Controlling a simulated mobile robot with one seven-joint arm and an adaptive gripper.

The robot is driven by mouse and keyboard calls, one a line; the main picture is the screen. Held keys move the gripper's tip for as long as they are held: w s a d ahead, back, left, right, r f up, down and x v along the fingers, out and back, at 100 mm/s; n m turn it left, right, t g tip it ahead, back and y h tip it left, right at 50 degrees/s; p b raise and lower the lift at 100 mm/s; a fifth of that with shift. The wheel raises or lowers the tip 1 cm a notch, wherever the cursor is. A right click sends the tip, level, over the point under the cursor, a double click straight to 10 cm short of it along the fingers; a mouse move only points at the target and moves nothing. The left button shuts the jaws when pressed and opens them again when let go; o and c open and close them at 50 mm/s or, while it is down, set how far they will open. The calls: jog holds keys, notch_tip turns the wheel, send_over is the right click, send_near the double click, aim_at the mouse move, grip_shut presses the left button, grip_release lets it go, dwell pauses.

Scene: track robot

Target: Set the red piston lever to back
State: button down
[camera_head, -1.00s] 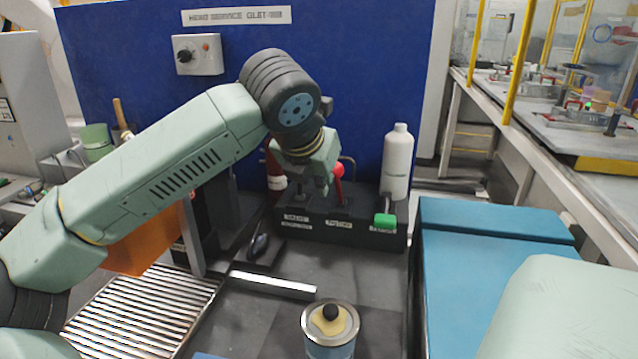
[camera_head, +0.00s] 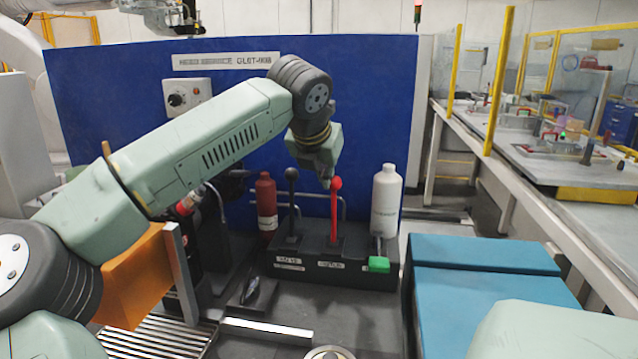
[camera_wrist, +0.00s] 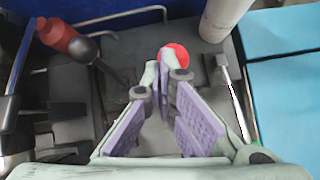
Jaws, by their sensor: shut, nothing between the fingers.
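The red piston lever (camera_head: 334,215) stands roughly upright on the dark lever block (camera_head: 310,250), between a black lever (camera_head: 291,200) and a green-handled lever (camera_head: 378,264). Its round red knob also shows in the wrist view (camera_wrist: 178,55), just beyond my fingertips. My gripper (camera_head: 326,184) points down at the left of the red knob, very close to it. In the wrist view my gripper (camera_wrist: 165,72) has its tips together with nothing held. The fingers hide the red lever's shaft there. I cannot tell whether the fingertips touch the knob.
A red bottle (camera_head: 266,203) stands left of the black lever and a white bottle (camera_head: 386,200) behind the green one. A blue panel (camera_head: 100,110) rises behind. A blue-topped bench (camera_head: 490,300) lies to the right.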

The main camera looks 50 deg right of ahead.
jog(key=shift+w+d+r, duration=0.1)
jog(key=shift+w+d, duration=0.3)
jog(key=shift+d, duration=0.35)
jog(key=shift+w+d+r, duration=0.1)
jog(key=shift+w+d, duration=0.25)
jog(key=shift+d, duration=0.35)
